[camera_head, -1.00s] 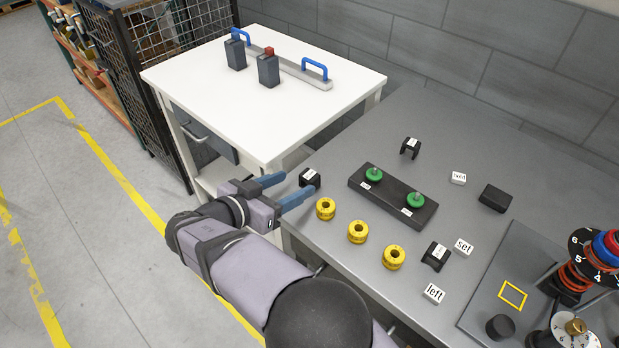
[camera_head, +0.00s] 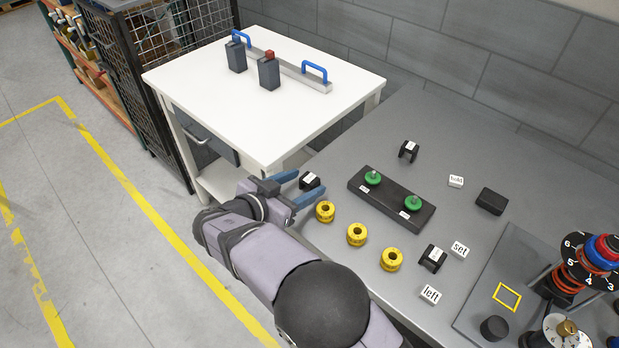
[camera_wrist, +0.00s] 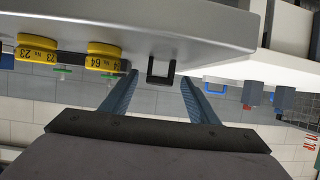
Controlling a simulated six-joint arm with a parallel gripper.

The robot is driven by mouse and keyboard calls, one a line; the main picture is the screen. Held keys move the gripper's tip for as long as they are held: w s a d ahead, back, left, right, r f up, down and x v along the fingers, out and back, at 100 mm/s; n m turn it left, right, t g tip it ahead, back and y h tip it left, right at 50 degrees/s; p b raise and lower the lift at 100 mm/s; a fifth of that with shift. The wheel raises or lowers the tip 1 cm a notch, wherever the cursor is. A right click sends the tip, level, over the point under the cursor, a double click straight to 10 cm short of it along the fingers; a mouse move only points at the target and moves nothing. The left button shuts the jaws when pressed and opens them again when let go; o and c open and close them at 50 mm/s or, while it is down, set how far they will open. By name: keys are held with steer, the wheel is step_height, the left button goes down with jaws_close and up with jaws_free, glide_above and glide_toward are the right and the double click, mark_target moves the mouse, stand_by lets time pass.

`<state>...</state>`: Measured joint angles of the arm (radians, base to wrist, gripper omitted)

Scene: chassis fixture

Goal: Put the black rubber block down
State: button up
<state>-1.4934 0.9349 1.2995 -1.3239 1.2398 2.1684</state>
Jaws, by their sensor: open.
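A plain black block (camera_head: 491,201), which looks like the rubber block, lies on the grey table right of the "hold" tag, far from my gripper. My gripper (camera_head: 311,183) is open at the table's left edge. Its blue fingers reach toward a small black notched piece (camera_head: 308,180) with a white label. In the wrist view this piece (camera_wrist: 162,79) shows between and beyond the fingertips as a dark U-shape. I cannot tell whether the fingers touch it. Nothing is seen held in the gripper.
Several yellow rings (camera_head: 356,234) stand along the front edge, one close to the lower finger. A black base (camera_head: 391,199) with green knobs lies behind them. Two more notched pieces, white tags and a dial fixture (camera_head: 590,262) are further right. A white table (camera_head: 250,75) stands behind.

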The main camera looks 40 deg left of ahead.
mark_target(305, 183)
steer(key=shift+p+x, duration=0.4)
steer(key=shift+x, duration=1.1)
steer(key=c, duration=1.2)
steer(key=shift+r, duration=0.1)
step_height(305, 183, up, 10)
steer(key=b, duration=0.3)
steer(key=shift+d, duration=0.1)
